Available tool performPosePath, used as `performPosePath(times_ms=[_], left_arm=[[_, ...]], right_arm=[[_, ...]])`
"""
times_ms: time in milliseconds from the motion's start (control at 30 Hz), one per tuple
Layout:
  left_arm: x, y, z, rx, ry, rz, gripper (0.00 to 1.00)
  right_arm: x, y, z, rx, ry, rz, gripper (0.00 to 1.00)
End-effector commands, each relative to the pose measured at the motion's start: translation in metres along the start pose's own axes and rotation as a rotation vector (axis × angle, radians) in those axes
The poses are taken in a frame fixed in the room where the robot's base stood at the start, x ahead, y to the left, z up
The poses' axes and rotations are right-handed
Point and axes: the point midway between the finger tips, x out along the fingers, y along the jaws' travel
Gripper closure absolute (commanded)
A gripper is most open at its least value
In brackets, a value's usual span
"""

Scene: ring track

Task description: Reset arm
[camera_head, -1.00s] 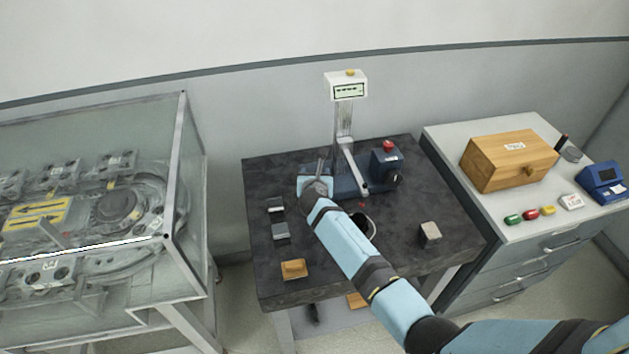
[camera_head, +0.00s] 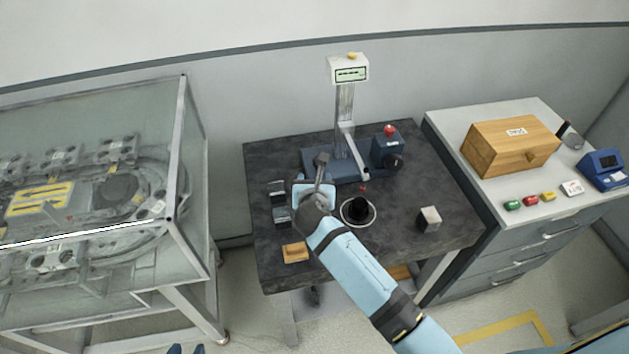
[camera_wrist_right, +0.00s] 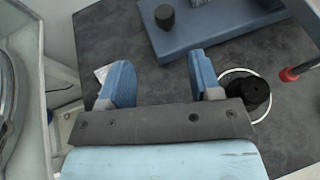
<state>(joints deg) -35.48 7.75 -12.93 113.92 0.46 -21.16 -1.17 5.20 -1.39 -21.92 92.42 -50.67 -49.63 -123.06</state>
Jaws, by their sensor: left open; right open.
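My right arm reaches in from the lower right over the dark table (camera_head: 400,265). My right gripper (camera_head: 315,188) is above the table's left-middle part, in front of the blue stand base. In the right wrist view, the blue fingers of this gripper (camera_wrist_right: 160,80) are apart with nothing between them. Two blue tips at the bottom edge of the head view look like my left gripper (camera_head: 186,349), apart and empty, over the floor. The rest of the left arm is out of view.
The stand's column (camera_head: 345,108) rises near the right gripper, beside a blue device (camera_head: 388,152). A black round piece (camera_head: 358,208) sits within a white ring. A grey cube (camera_head: 429,219) and wooden block (camera_head: 296,253) are apart. A glass case (camera_head: 190,140) stands left.

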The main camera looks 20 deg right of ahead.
Motion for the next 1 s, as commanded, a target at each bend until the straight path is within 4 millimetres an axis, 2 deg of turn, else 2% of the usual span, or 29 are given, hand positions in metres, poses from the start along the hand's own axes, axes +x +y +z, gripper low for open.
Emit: performPosePath(times_ms=[367, 467, 567, 667, 800, 900, 1000], left_arm=[[0.0, 0.0, 0.0, -0.001, 0.0, 0.0, 0.57], [0.0, 0.0, 0.0, 0.0, 0.0, 0.001, 0.57], [0.0, 0.0, -0.001, 0.0, 0.001, 0.001, 0.57], [0.0, 0.0, -0.001, 0.0, 0.002, 0.0, 0.57], [0.0, 0.0, -0.002, 0.0, 0.003, 0.0, 0.57], [0.0, 0.0, -0.002, 0.0, 0.003, 0.0, 0.57], [0.0, 0.0, -0.002, 0.0, 0.003, 0.0, 0.57]], right_arm=[[0.0, -0.001, -0.001, 0.008, 0.003, -0.001, 0.42], [-0.006, -0.011, -0.007, 0.1, 0.032, -0.015, 0.42], [-0.023, -0.035, -0.022, 0.335, 0.098, -0.054, 0.42], [-0.051, -0.069, -0.042, 0.683, 0.191, -0.133, 0.42], [-0.102, -0.114, -0.066, 1.203, 0.309, -0.295, 0.42], [-0.142, -0.141, -0.078, 1.544, 0.374, -0.44, 0.42], [-0.177, -0.16, -0.084, 1.814, 0.412, -0.583, 0.42]])
